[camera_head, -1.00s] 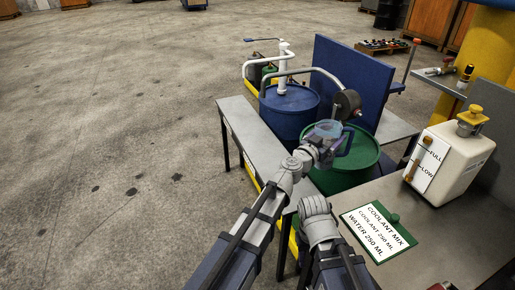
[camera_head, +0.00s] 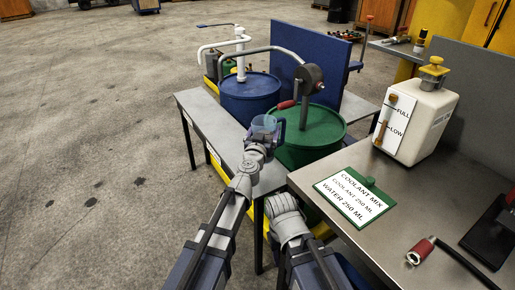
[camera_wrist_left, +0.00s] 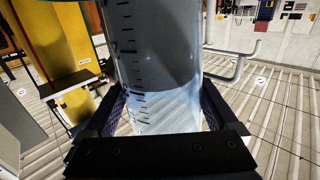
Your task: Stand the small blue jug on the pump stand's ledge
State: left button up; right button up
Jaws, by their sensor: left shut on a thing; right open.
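The small jug (camera_head: 263,125) is clear and bluish, with a dark blue handle (camera_head: 280,131). My left gripper (camera_head: 257,146) is shut on it and holds it roughly upright in front of the drums. In the left wrist view the jug's clear wall (camera_wrist_left: 155,70) with dark scale marks stands between the fingers. The pump stand's grey ledge (camera_head: 205,112) runs along the left of the drums. The jug appears over or beside its near part; I cannot tell its height above it. My right gripper (camera_head: 284,203) is open and empty, low by the right bench's corner.
A blue drum (camera_head: 250,95) and a green drum (camera_head: 325,130) with a red-handled pump (camera_head: 303,95) stand beside the ledge. The right bench (camera_head: 400,185) holds a white coolant tank (camera_head: 425,115) and a mix card (camera_head: 352,193). The floor at left is clear.

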pick_arm(q)
jog(key=shift+f+b, duration=3.1)
jog(key=shift+f, duration=0.65)
jog(key=shift+r, duration=0.15)
pick_arm(e)
notch_tip(320, 180, down, 7)
jog(key=shift+f, duration=0.2)
pick_arm(q)
jog(key=o, duration=1.5)
pick_arm(e)
jog(key=shift+r, duration=0.1)
